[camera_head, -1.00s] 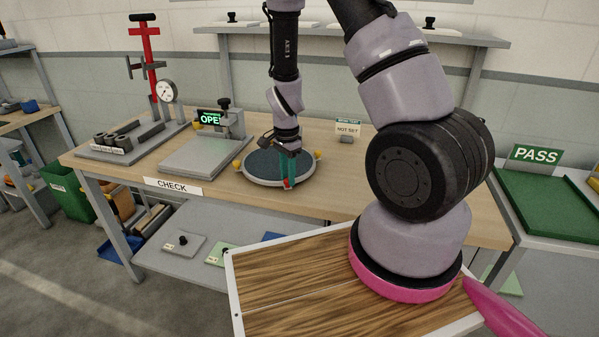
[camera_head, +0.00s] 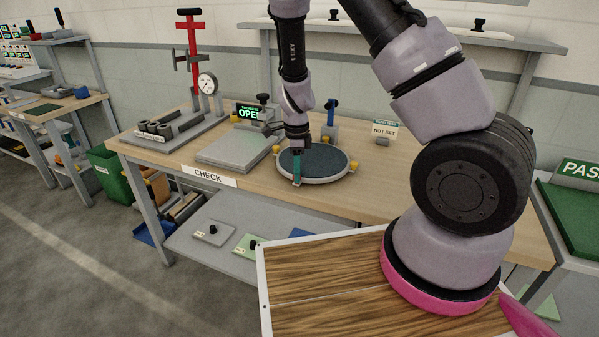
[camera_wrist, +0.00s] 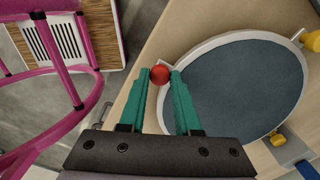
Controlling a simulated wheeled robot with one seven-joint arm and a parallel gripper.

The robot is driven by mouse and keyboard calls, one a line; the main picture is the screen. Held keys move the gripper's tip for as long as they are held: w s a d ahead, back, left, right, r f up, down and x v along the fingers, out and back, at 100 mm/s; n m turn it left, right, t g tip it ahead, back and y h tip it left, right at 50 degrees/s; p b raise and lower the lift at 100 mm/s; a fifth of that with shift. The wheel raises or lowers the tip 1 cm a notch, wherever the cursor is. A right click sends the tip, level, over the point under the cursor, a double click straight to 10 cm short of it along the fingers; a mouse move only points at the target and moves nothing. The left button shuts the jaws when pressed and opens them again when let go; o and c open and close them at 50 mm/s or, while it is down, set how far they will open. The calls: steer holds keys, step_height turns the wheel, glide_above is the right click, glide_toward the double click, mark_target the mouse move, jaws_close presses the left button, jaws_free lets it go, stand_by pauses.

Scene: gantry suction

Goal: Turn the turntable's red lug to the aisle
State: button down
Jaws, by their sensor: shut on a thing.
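The turntable (camera_head: 330,165) is a round dark blue-grey disc with a pale rim, on the wooden bench right of the CHECK label. My gripper (camera_head: 297,183) points down at its front-left rim. In the wrist view the turntable (camera_wrist: 235,90) fills the right side. The red lug (camera_wrist: 160,74) sits at its rim between the teal fingertips of my gripper (camera_wrist: 160,76), which is shut on it. In the head view my fingers hide the lug. Yellow knobs stand at the rim's left (camera_head: 276,150) and right (camera_head: 354,166).
A grey plate fixture (camera_head: 235,147) with a green display stands left of the turntable. A blue upright part (camera_head: 331,112) is behind it. A NOT SET sign (camera_head: 384,130) stands to the right. The bench's front edge and aisle floor (camera_head: 90,255) lie toward me.

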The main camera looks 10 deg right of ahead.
stand_by(0.3)
steer(key=c, duration=0.6)
jaws_free()
step_height(320, 180, up, 11)
